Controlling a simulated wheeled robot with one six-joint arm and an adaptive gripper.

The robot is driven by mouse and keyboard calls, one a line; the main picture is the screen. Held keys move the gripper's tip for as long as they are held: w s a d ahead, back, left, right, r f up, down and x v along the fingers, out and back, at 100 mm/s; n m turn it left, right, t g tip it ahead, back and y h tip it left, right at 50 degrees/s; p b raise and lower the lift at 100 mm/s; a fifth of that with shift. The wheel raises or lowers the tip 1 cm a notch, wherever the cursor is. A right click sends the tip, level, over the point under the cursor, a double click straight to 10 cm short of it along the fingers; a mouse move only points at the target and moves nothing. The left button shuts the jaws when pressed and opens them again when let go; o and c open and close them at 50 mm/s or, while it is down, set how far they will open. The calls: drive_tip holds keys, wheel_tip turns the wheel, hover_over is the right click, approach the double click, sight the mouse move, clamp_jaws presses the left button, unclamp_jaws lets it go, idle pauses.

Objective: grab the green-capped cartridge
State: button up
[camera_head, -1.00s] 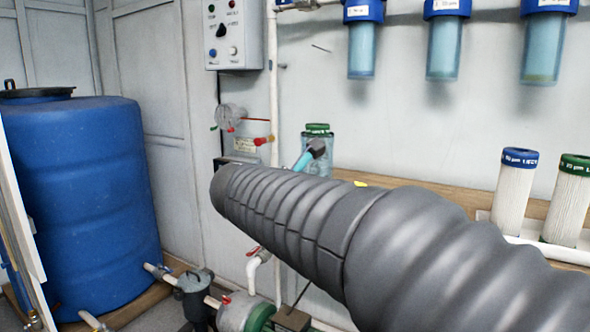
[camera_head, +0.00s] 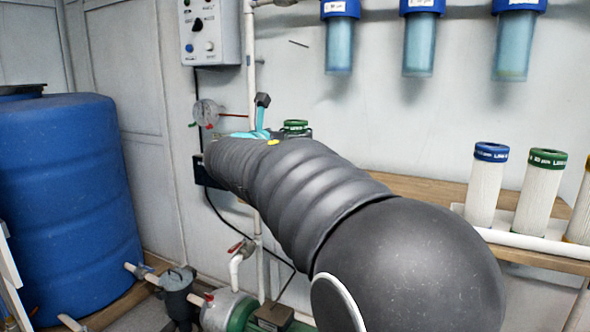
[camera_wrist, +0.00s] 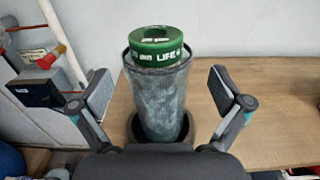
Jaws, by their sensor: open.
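A grey, dirty-looking cylinder with a green cap (camera_wrist: 157,44) stands upright in a dark round holder (camera_wrist: 135,125) on a wooden bench in the wrist view. My gripper (camera_wrist: 161,92) is open, with one finger on each side of the cylinder and gaps visible on both sides. In the head view only its green cap (camera_head: 296,126) shows above my arm, with a gripper finger (camera_head: 262,110) to its left. Another green-capped cartridge (camera_head: 535,195), white and clean, stands on the bench at the right.
A blue-capped cartridge (camera_head: 487,185) stands beside the white green-capped one, behind a white pipe (camera_head: 530,243). Blue-topped filter housings (camera_head: 419,40) hang on the wall above. A control box (camera_head: 210,33), gauge (camera_head: 206,112) and blue barrel (camera_head: 70,180) are at the left.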

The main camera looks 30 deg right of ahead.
drive_tip(key=shift+f+x, duration=0.1)
drive_tip(key=shift+x, duration=1.25)
drive_tip(key=shift+f+x, duration=0.15)
drive_tip(key=shift+x, duration=1.2)
drive_tip(key=shift+w+a, duration=0.15)
drive_tip(key=shift+c, duration=0.3)
drive_tip(key=c, duration=1.5)
